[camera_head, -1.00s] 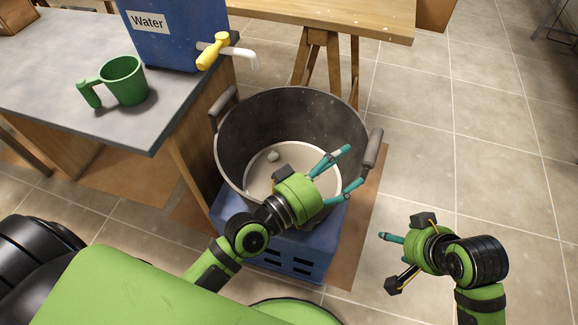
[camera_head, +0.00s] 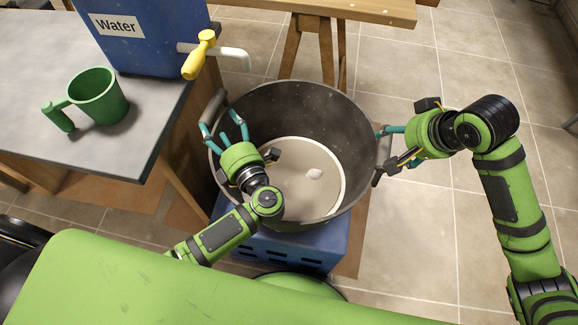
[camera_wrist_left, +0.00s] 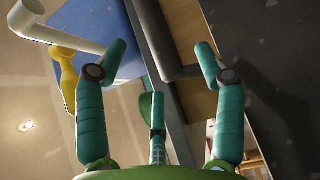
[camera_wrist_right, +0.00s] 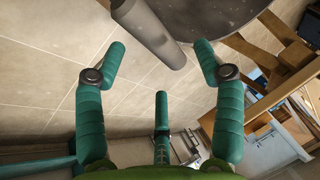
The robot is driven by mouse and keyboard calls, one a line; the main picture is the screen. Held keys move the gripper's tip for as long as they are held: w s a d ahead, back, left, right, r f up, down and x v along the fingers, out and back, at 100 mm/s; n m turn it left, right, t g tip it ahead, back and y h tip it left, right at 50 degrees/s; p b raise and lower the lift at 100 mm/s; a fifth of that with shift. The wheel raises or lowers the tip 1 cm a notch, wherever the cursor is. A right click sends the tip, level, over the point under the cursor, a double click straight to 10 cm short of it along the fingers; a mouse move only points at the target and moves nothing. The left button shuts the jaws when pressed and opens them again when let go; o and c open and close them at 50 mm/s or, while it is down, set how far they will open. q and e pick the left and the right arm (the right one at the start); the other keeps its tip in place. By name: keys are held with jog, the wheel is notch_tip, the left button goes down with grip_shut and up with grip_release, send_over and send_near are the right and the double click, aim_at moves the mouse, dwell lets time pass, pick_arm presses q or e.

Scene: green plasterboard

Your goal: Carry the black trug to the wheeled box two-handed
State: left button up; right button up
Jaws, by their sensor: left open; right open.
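The black trug (camera_head: 300,98), a deep round tub with grey side handles, stands upright on a blue slotted crate (camera_head: 292,252). Inside it is a pale substance with a small white lump. My left gripper (camera_head: 223,126) is open at the trug's left handle (camera_head: 213,106); in the left wrist view this handle (camera_wrist_left: 182,73) lies between the fingers, nearer the right one. My right gripper (camera_head: 384,155) is open beside the right handle (camera_head: 385,150); in the right wrist view this handle (camera_wrist_right: 150,32) is just beyond the fingertips. I cannot make out a wheeled box.
At left, a grey-topped table (camera_head: 140,158) carries a green jug (camera_head: 98,97) and a blue water container (camera_head: 150,40) whose tap (camera_head: 205,55) juts towards the trug. A wooden trestle table (camera_head: 340,10) stands behind. Tiled floor (camera_head: 480,70) is open at right.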

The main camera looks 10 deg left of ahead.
aim_at(212, 109)
pick_arm(q)
jog(key=shift+s+d+r, duration=0.25)
jog(key=shift+d, duration=0.05)
jog(key=shift+r, duration=0.1)
jog(key=shift+x, duration=3.55)
pick_arm(e)
jog(key=shift+d+x, duration=0.1)
jog(key=shift+x, duration=1.55)
jog(key=shift+d+x, duration=0.15)
jog(key=shift+x, duration=1.5)
jog(key=shift+s+f, duration=0.1)
jog(key=shift+f, duration=0.05)
pick_arm(q)
grip_shut()
pick_arm(e)
grip_shut()
pick_arm(q)
jog(key=shift+w+r, duration=0.2)
jog(key=shift+r, duration=0.1)
pick_arm(e)
jog(key=shift+r, duration=0.3)
